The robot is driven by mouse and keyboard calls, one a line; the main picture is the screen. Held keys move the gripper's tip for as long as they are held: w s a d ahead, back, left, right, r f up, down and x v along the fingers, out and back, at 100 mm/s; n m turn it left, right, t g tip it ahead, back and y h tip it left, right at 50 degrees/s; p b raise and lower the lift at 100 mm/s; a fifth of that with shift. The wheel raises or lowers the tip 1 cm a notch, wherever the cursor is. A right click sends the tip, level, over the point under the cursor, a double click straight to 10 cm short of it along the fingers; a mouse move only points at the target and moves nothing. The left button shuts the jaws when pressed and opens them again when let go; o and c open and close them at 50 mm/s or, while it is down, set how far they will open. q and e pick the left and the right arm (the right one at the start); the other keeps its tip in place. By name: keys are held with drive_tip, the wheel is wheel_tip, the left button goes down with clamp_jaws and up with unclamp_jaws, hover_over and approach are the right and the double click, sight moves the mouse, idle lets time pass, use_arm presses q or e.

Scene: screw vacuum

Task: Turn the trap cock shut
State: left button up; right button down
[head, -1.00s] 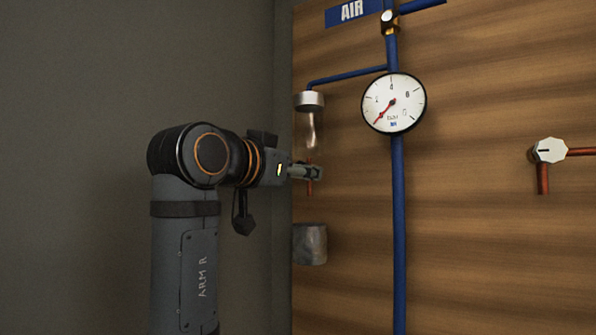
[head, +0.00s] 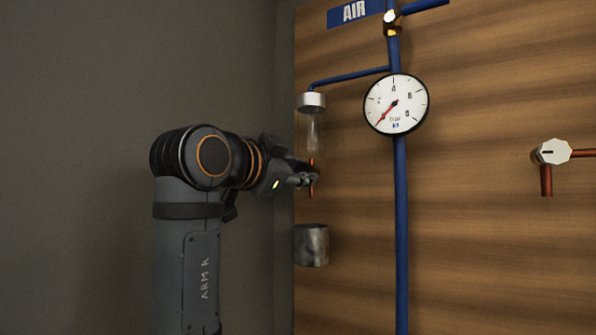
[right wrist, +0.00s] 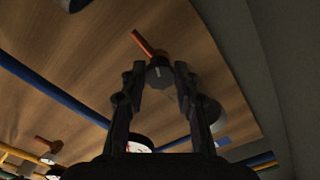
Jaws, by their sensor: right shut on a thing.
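The trap is a clear glass bowl (head: 313,134) under a silver cap (head: 311,102) on the wooden board. A copper pipe (head: 311,191) runs below it. My right gripper (head: 303,180) is at this pipe, tilted in roll. In the right wrist view, the trap cock's grey faceted knob (right wrist: 158,75) sits between my right fingertips (right wrist: 153,76), which are shut on it. A copper pipe stub (right wrist: 142,43) leads away from the knob. In the head view my fingers hide the knob. My left gripper is not in view.
A metal cup (head: 311,245) is on the board below the trap. A round gauge (head: 396,104) on a blue pipe (head: 400,230) stands to the right. Another knob (head: 552,151) is farther right. A grey wall (head: 80,90) is at the left.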

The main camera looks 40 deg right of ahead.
drive_tip(key=c, duration=1)
unclamp_jaws()
